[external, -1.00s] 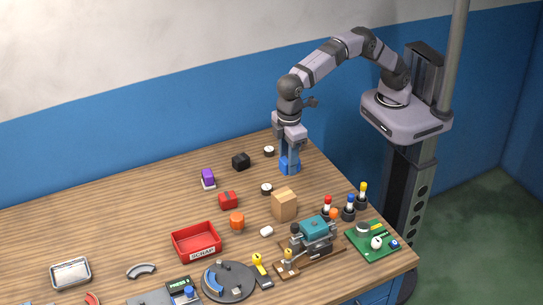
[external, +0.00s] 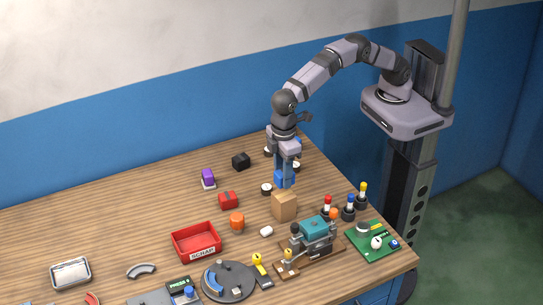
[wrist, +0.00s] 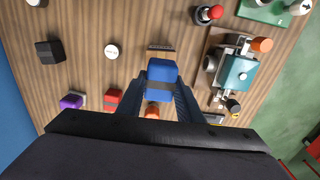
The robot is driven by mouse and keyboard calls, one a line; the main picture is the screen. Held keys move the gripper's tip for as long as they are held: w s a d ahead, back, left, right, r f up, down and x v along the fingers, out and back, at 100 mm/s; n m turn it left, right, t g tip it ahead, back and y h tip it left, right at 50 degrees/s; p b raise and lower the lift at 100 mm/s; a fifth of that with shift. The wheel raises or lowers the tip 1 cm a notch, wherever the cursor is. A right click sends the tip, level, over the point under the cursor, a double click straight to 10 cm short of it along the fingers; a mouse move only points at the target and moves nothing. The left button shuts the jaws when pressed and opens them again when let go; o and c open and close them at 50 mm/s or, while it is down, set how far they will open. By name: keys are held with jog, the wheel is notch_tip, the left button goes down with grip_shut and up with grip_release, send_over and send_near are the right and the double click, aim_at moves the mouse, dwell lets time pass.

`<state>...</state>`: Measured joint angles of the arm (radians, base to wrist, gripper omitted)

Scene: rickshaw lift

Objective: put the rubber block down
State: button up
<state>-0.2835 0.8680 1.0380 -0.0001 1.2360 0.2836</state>
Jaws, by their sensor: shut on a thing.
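The rubber block, a blue block with a grey band (wrist: 161,80), sits between the fingers of my gripper (wrist: 162,98) in the wrist view. In the external view my gripper (external: 285,170) points straight down, shut on the blue block (external: 284,180). The block is just behind the tan box (external: 284,206) and right of a white-topped disc (external: 266,189). I cannot tell whether its underside touches the table.
A black cube (external: 241,161), a purple block (external: 208,178) and a red block (external: 228,200) stand to the left. A teal-topped vise (external: 314,229) and several knobbed posts (external: 348,208) stand front right. A red scrap tray (external: 196,242) lies front left. The far left tabletop is clear.

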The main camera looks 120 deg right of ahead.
jog(key=shift+f+p, duration=0.65)
jog(key=shift+f, duration=1.5)
jog(key=shift+f, duration=0.15)
jog(key=o, duration=1.1)
notch_tip(320, 180, up, 12)
jog(key=shift+r+b, duration=0.1)
jog(key=shift+b, duration=1)
jog(key=shift+r, duration=0.1)
